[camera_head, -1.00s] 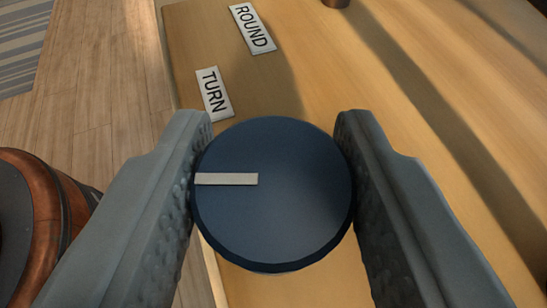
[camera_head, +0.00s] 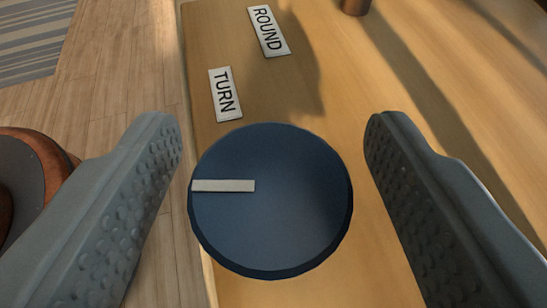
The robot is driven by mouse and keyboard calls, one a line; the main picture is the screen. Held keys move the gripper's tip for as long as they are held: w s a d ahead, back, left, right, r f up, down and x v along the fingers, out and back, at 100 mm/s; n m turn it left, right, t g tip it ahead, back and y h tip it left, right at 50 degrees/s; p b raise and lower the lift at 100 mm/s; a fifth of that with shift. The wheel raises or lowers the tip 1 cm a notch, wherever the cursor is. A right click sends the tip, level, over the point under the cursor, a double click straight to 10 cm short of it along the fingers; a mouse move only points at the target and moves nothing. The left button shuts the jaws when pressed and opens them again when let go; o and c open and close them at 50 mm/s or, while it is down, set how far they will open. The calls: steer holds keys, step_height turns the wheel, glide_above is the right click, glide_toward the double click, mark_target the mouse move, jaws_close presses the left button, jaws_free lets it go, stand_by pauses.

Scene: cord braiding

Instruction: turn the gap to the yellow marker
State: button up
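A round dark blue disc or knob (camera_head: 290,225) lies between the fingers of my gripper (camera_head: 272,150). A light grey bar (camera_head: 223,186) on its top runs from near the centre to its left edge. My gripper is open, with a clear space between each finger and the disc. No yellow marker shows in this view, and I cannot make out a gap other than the pale bar. What is under the disc is hidden.
A wooden table (camera_head: 225,160) bears a TURN label (camera_head: 224,94) and a ROUND label (camera_head: 268,31) beyond the disc. A brown cylindrical thing (camera_head: 355,5) is cut off at the top. A round brown seat-like thing (camera_head: 45,165) stands left, on a wooden floor (camera_head: 110,85) with a striped rug (camera_head: 30,45).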

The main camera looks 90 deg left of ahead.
steer(key=s+v, duration=0.1)
steer(key=v, duration=1.6)
steer(key=shift+w+d, duration=0.25)
steer(key=shift+w, duration=0.2)
